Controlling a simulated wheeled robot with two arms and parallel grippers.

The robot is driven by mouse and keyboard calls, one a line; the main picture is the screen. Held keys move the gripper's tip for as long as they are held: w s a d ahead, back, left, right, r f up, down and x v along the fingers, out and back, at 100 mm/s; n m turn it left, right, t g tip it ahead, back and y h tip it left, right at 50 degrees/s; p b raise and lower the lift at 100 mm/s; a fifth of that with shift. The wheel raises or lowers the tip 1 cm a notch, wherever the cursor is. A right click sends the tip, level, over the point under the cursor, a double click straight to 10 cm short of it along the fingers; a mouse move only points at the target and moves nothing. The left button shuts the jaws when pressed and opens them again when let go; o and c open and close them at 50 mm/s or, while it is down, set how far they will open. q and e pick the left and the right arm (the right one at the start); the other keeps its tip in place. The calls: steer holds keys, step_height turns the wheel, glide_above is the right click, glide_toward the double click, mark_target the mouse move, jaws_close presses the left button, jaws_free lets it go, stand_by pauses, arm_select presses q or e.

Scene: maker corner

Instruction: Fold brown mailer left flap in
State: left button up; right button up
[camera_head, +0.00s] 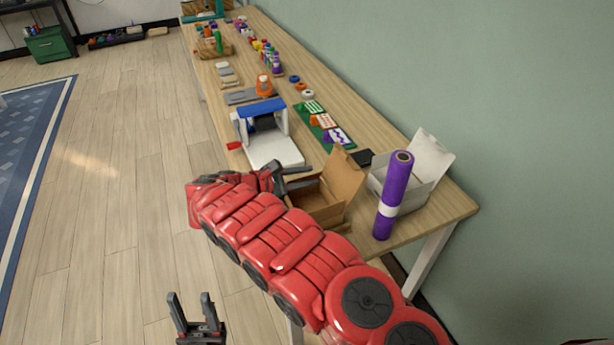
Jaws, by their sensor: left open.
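The brown mailer (346,178) is an open cardboard box near the right end of the long wooden table, with a brown panel standing up at its back right. My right arm crosses in front of it and hides its lower front. My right gripper (308,176) is at the mailer's left side, its two dark fingers apart and pointing right. I cannot tell whether it touches the left flap, which I cannot make out clearly. My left gripper (191,298) is open and empty, low in the picture over the floor, away from the table.
A purple roll (394,195) stands upright right of the mailer, before an open white box (427,160). A blue and white device with a red handle (265,135) stands left of the mailer. Several small items line the table further back. A wall borders the table's right side.

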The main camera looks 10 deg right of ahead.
jaws_close()
stand_by(1.3)
